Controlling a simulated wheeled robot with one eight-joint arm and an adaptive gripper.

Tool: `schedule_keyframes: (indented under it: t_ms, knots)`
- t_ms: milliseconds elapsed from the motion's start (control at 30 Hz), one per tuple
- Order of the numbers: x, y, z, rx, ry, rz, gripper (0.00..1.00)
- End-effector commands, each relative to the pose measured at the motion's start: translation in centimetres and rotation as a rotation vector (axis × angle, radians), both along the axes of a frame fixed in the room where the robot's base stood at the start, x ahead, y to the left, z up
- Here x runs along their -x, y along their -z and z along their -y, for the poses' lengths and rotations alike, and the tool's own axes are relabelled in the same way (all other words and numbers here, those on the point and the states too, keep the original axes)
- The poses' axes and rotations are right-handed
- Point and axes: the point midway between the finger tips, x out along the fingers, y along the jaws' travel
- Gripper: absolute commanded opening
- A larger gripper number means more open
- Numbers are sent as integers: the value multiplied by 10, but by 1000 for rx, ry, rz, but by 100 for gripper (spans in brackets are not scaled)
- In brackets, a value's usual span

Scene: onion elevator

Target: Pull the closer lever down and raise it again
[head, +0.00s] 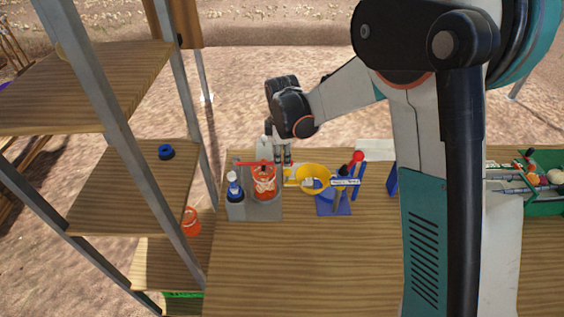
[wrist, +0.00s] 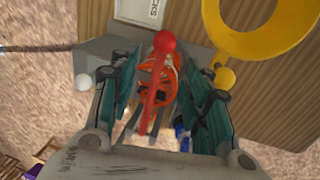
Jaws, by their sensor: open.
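A red lever (head: 253,163) with a ball end lies roughly level above a grey stand (head: 237,211). In the wrist view this red lever (wrist: 151,98), with its red ball (wrist: 165,42), shows between the two fingers of my gripper (wrist: 160,90). My gripper (head: 283,161) is open and points down at the lever's right end. I cannot tell whether the fingers touch the lever. Another red ball-ended lever (head: 358,157) stands on the blue device to the right. I cannot tell which lever is the closer one.
An orange part (head: 264,185) sits in the grey stand beside a blue-and-white bottle (head: 234,186). A yellow ring (head: 313,172) is just right of my gripper. A shelf (head: 130,180) rises at the left. A green crate (head: 545,205) is at the right. The table's front is clear.

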Motion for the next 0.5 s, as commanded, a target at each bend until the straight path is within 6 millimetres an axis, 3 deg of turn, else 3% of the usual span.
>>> schedule_keyframes:
  t_ms: [200,500]
  knots:
    - [-6,32,0,0,0,0,44]
    - [-8,43,1,0,1,-1,44]
